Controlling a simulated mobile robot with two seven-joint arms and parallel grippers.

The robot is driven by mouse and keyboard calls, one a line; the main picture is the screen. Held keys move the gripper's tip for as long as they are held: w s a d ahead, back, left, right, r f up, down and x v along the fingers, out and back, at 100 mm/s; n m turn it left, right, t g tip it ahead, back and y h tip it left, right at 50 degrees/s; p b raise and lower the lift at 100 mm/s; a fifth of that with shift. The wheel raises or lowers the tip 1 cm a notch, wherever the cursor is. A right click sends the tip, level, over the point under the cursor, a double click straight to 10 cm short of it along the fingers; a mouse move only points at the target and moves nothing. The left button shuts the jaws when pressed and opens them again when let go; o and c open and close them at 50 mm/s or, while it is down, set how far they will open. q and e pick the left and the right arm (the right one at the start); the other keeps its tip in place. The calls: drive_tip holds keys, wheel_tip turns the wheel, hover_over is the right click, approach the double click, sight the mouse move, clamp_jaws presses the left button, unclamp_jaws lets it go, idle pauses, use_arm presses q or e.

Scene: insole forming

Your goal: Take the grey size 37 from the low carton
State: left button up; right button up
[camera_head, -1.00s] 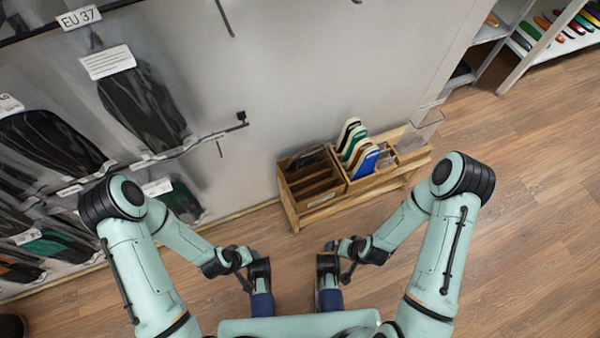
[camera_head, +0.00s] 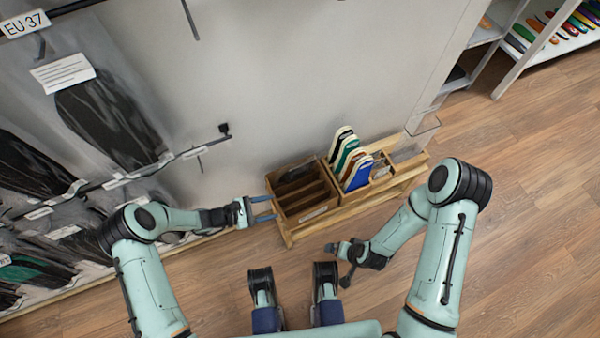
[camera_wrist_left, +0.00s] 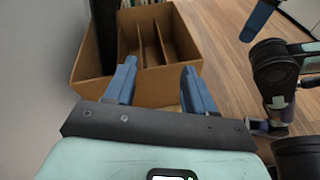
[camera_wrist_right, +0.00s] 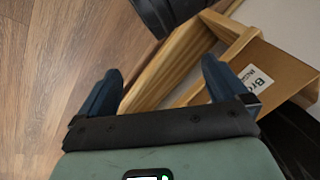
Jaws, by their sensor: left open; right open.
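The low carton (camera_head: 318,208) is a brown open box with dividers on a low wooden bench. It also shows ahead of my left fingers in the left wrist view (camera_wrist_left: 165,88). A dark, flat piece (camera_wrist_left: 106,35) stands in its left compartment there; I cannot read a size on it. The other compartments in that view look empty. My left gripper (camera_head: 268,208) is open and empty at the carton's left side; its fingertips (camera_wrist_left: 158,70) overlap the near wall in the wrist view. My right gripper (camera_wrist_right: 160,75) is open and empty, low in front of the bench.
A second box with upright white, green and blue insoles (camera_head: 357,172) stands right of the carton. A clear holder (camera_head: 420,130) is at the bench's right end. Bagged dark pieces (camera_head: 108,120) hang on wall rails at left. The floor (camera_head: 480,240) at right is clear.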

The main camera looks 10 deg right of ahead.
sight(298, 173)
use_arm(q)
drive_tip(key=w+d+r+n+t+h+b, duration=0.1)
drive_tip(key=w+d+r+t+h, duration=0.1)
drive_tip(key=w+d+r, duration=0.2)
drive_tip(key=w+d, duration=0.3)
drive_tip(key=shift+w+r+t+h, duration=0.15)
drive_tip(key=shift+w+t+h, duration=0.2)
drive_tip(key=shift+t+h, duration=0.05)
clamp_jaws()
use_arm(e)
drive_tip(key=shift+w+d+f+t, duration=0.4)
drive_tip(key=shift+w+d+f, duration=0.3)
drive_tip(key=shift+d+f, duration=0.25)
